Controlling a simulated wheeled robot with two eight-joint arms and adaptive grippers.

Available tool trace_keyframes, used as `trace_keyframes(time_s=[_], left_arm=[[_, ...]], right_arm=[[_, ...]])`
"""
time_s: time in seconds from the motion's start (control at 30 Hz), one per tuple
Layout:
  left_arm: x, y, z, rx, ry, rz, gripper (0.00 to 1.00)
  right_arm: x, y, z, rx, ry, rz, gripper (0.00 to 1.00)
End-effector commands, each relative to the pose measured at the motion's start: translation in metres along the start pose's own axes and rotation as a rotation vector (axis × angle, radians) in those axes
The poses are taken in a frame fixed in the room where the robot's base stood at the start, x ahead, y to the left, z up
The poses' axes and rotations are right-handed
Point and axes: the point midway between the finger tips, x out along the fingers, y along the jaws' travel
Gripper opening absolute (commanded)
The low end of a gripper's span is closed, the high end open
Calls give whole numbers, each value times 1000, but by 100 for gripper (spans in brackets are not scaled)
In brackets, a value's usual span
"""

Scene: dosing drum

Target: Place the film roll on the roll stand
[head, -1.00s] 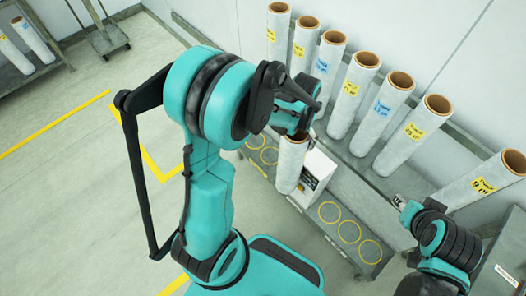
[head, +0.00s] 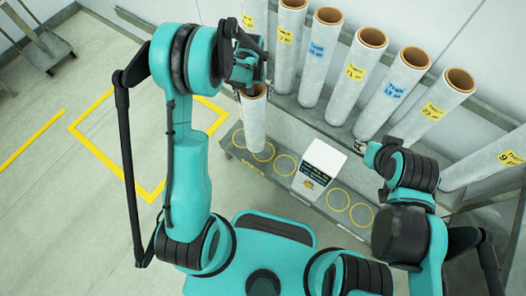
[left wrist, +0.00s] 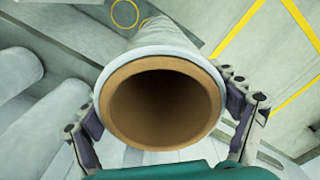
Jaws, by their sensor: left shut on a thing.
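My left gripper (head: 250,82) is shut on the upper end of a white film roll (head: 254,125). The roll hangs nearly upright over the left part of a low grey stand (head: 303,205) marked with yellow rings. I cannot tell whether its lower end touches the stand. In the left wrist view, the gripper's fingers (left wrist: 165,112) sit on either side of the roll, whose brown core (left wrist: 160,143) is open towards the camera. My right gripper (head: 369,150) is near the standing rolls at the right; its jaws are too small to read.
A white box with a dark display (head: 322,160) sits mid-stand, between yellow rings on both sides. Several labelled rolls (head: 321,65) stand in a row on a grey shelf behind. A yellow floor outline (head: 100,150) and a cart (head: 45,50) are at the left.

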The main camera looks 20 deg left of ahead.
Motion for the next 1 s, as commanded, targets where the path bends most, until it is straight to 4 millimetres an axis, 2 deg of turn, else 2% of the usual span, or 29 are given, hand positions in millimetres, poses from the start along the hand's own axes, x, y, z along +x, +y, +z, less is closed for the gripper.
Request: trace_keyframes(time_s=[0.03,0.2,0.4,0.63,0.9,1.0], left_arm=[[10,2,-14,-55,0,0,28],[38,4,-46,-228,0,-1,28],[60,4,-66,-348,-1,-1,28],[78,4,-72,-384,-1,-1,28],[121,4,-71,-383,0,-1,28],[129,4,-72,-382,0,-1,28]], right_arm=[[0,0,0,0,0,0,40],[0,0,0,0,0,0,40],[0,0,0,0,0,0,40],[3,0,2,0,0,0,40],[14,0,10,0,0,0,40],[16,0,11,0,0,0,40]])
